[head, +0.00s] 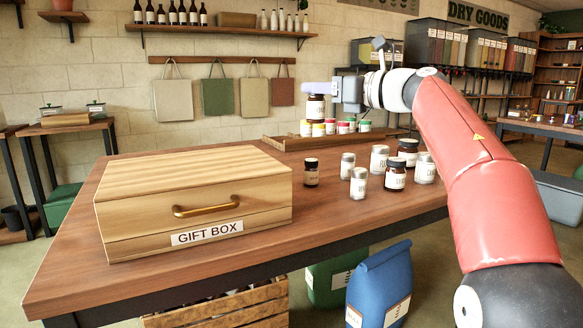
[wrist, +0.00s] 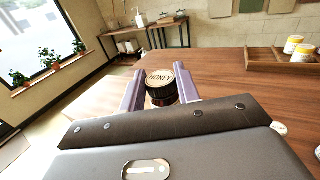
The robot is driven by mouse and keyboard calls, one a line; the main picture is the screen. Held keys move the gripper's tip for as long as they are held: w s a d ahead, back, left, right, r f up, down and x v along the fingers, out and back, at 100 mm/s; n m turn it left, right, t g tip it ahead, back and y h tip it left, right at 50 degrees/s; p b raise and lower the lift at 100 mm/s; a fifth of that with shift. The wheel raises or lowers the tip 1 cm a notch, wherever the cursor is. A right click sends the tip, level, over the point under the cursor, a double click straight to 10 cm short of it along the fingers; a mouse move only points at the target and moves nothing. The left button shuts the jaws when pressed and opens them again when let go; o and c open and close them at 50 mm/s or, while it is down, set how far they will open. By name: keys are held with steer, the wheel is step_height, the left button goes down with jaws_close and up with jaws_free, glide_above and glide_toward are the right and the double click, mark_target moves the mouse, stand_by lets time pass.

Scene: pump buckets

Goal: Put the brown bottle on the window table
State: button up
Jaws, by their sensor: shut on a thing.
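My gripper (head: 321,88) is shut on a dark brown jar (head: 315,108) with a white label, held above the back part of the large wooden table. In the wrist view, the jar's pale lid (wrist: 160,76) reads HONEY, and it sits upright between the two purple fingers (wrist: 158,92). A small brown bottle (head: 311,173) with a dark cap stands on the table right of the gift box. I cannot tell which of these two the task names. In the wrist view, a dark-legged side table (wrist: 150,29) stands near the window (wrist: 30,40), apart from my gripper.
The wooden gift box (head: 195,195) fills the table's left front. Several jars (head: 395,175) stand on the right. A low tray (head: 290,143) of small jars lies at the back. Floor (wrist: 55,108) shows between the large table and the window. Plants (wrist: 50,62) line the sill.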

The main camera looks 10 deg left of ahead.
step_height(320, 180, down, 20)
steer(key=b, duration=0.7)
steer(key=shift+r+b, duration=0.25)
steer(key=shift+b, duration=0.1)
steer(key=o, duration=1)
steer(key=shift+d, duration=0.1)
steer(key=v, duration=1.2)
steer(key=shift+s+r, duration=0.1)
